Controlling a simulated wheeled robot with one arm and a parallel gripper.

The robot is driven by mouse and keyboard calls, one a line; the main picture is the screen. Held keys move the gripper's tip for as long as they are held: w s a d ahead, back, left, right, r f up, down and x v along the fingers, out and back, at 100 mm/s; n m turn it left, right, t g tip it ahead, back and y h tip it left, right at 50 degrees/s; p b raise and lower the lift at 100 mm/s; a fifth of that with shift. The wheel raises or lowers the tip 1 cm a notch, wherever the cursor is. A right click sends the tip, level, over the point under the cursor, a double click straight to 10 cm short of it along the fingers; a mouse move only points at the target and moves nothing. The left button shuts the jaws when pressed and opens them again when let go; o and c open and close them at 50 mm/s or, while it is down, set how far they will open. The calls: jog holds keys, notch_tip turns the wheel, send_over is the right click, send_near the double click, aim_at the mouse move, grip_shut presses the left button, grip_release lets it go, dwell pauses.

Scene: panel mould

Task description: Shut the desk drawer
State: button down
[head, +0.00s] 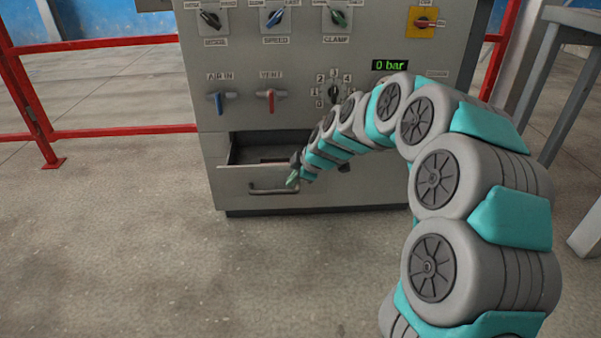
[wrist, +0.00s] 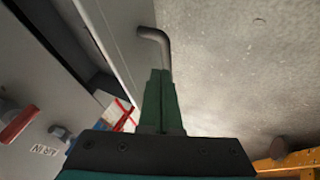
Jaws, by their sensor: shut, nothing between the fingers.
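The desk drawer (head: 235,180) is a grey drawer low in the grey control desk. It stands partly open, with its dark inside showing above the front panel. A bar handle (head: 272,190) is on its front. My gripper (head: 292,180) is at the right part of the drawer front, close to the handle's right end. In the wrist view the shut green fingers (wrist: 161,95) point at the bent end of the handle (wrist: 155,40), beside the drawer front (wrist: 118,40). I cannot tell whether they touch it. Nothing is held.
The desk (head: 300,110) carries knobs, a blue lever (head: 218,101), a red lever (head: 270,99) and a 0 bar display (head: 389,66). Red railings (head: 110,44) stand behind to the left. A grey table (head: 560,70) stands at right. The floor in front is clear.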

aim_at(286, 176)
jog(key=shift+w+d+r, duration=0.1)
jog(key=shift+w, duration=1.95)
jog(key=shift+w, duration=0.1)
